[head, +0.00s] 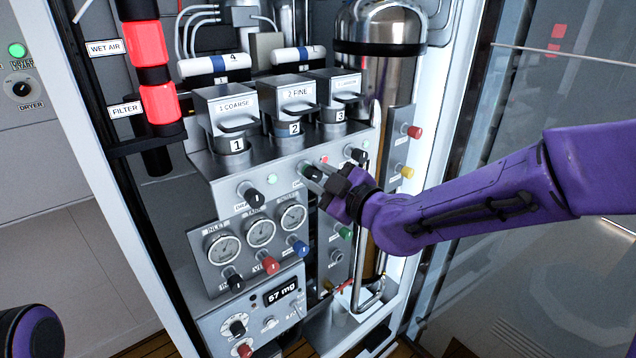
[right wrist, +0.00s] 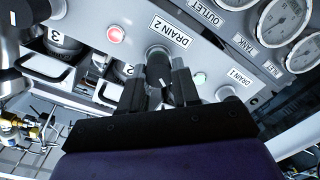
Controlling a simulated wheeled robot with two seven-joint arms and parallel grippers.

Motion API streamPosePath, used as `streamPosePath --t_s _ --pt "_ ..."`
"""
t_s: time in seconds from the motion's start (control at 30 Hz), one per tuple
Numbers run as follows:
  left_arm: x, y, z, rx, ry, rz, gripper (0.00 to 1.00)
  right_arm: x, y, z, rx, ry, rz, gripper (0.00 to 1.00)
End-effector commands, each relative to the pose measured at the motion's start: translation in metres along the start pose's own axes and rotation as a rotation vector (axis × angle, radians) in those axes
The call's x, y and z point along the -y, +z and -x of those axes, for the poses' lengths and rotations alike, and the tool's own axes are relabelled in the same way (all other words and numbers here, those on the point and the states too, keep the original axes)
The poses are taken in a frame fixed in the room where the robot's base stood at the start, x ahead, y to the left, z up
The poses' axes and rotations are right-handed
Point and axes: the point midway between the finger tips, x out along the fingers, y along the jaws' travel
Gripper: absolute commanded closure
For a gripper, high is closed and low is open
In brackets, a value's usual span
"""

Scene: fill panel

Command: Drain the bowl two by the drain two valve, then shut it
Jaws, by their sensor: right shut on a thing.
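The drain two valve is a dark knob (right wrist: 158,68) under the "DRAIN 2" label in the right wrist view. My right gripper (head: 316,181) is at this knob in the head view, and its fingers (right wrist: 160,85) are shut on it, one on each side. Bowl two (head: 294,129) sits under the "2 FINE" housing (head: 288,97), above the valve. I cannot tell the liquid level in it. My left gripper is not in view; only a purple part of my left arm shows at lower left.
The drain one knob (head: 252,198) is to the left, and another black knob (head: 357,154) to the right. A red light (head: 324,160) and a green light (head: 271,180) flank the valve. Gauges (head: 260,231) and coloured knobs sit below. A metal pipe (head: 358,250) runs close by.

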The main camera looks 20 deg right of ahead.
Motion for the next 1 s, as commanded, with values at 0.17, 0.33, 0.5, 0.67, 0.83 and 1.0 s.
streamPosePath --t_s 0.17,0.33,0.5,0.67,0.83,1.0 --pt "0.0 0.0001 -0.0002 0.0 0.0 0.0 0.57 0.0003 -0.0004 -0.0001 0.009 0.001 0.17 1.0" --pt "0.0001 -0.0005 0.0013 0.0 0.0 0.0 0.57 0.0003 -0.0006 -0.0001 0.015 0.004 0.316 1.0" --pt "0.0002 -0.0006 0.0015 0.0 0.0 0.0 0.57 0.0006 -0.0006 -0.0002 0.017 0.005 0.388 1.0" --pt "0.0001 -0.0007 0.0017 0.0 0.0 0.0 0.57 0.0014 -0.0002 -0.0007 0.02 0.005 0.452 1.0" --pt "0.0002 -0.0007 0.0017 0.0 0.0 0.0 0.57 0.0008 -0.0007 -0.0002 0.021 0.008 0.499 1.0" --pt "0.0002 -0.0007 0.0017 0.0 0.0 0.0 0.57 0.0011 -0.001 -0.0005 0.023 0.008 0.557 1.0"
